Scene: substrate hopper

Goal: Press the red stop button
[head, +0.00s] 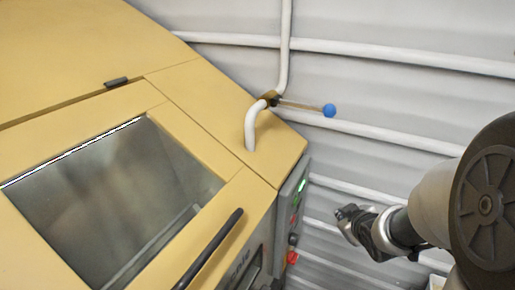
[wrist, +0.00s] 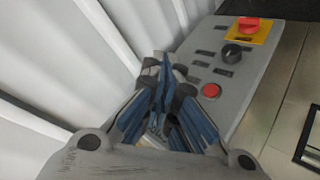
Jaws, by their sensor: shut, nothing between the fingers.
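The control panel (head: 283,222) is a grey strip on the side of the yellow hopper. In the wrist view, a small round red button (wrist: 211,91) sits on the panel, just right of my gripper (wrist: 166,66). A larger red mushroom button (wrist: 249,24) on a yellow plate is farther off, past a black knob (wrist: 232,53). In the head view the mushroom button (head: 292,257) shows low on the panel. My gripper (head: 345,212) is shut and empty, right of the panel and apart from it. The fingers hide part of the panel in the wrist view.
The yellow hopper (head: 220,110) with a glass window and a black handle (head: 208,249) fills the left. A white pipe (head: 251,130) with a blue-knobbed lever (head: 329,110) rises from its corner. A ribbed grey-white wall stands behind. Free room lies between panel and gripper.

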